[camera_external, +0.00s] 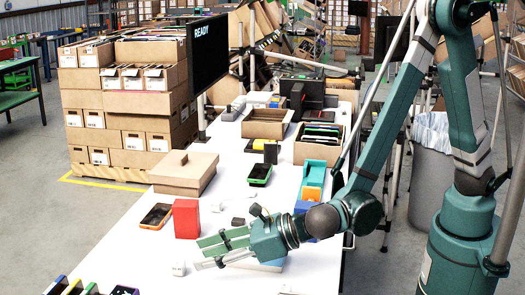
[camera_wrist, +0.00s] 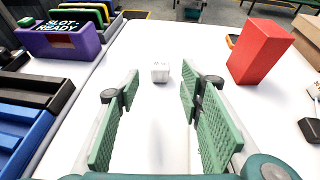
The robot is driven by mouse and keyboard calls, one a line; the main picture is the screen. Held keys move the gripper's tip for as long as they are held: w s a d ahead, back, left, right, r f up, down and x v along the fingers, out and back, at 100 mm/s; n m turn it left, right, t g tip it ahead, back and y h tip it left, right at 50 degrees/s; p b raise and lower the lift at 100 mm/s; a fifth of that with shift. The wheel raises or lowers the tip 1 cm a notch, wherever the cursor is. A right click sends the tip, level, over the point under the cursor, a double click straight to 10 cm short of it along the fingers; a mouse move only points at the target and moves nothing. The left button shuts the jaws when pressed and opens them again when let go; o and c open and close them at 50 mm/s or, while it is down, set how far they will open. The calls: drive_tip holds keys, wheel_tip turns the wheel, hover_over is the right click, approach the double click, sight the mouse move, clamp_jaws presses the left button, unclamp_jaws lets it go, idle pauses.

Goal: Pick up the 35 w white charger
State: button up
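A small white cube-shaped charger (camera_external: 179,268) stands on the white table near its front left part. It also shows in the wrist view (camera_wrist: 160,72), ahead of my fingers and roughly centred between them, with dark marks on its near face. My gripper (camera_external: 203,252) is open and empty, with green pads spread apart in the wrist view (camera_wrist: 160,98). The fingertips point toward the charger and are apart from it. I cannot read a label on the charger.
A red box (camera_external: 186,219) stands on the table beside my gripper. A purple bin (camera_wrist: 62,40) and blue and black trays (camera_wrist: 22,135) line the left in the wrist view. A black-orange tray (camera_external: 156,216) and cardboard box (camera_external: 184,174) lie farther back. The table around the charger is clear.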

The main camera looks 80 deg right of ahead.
sight(181, 262)
drive_tip(key=shift+w+a+f, duration=0.1)
drive_tip(key=shift+w+f, duration=0.2)
drive_tip(key=shift+w, duration=0.35)
drive_tip(key=shift+w, duration=0.1)
drive_tip(key=shift+b+x, duration=1.1)
drive_tip(key=shift+x, duration=1.45)
drive_tip(key=shift+c, duration=0.5)
drive_tip(key=c, duration=0.9)
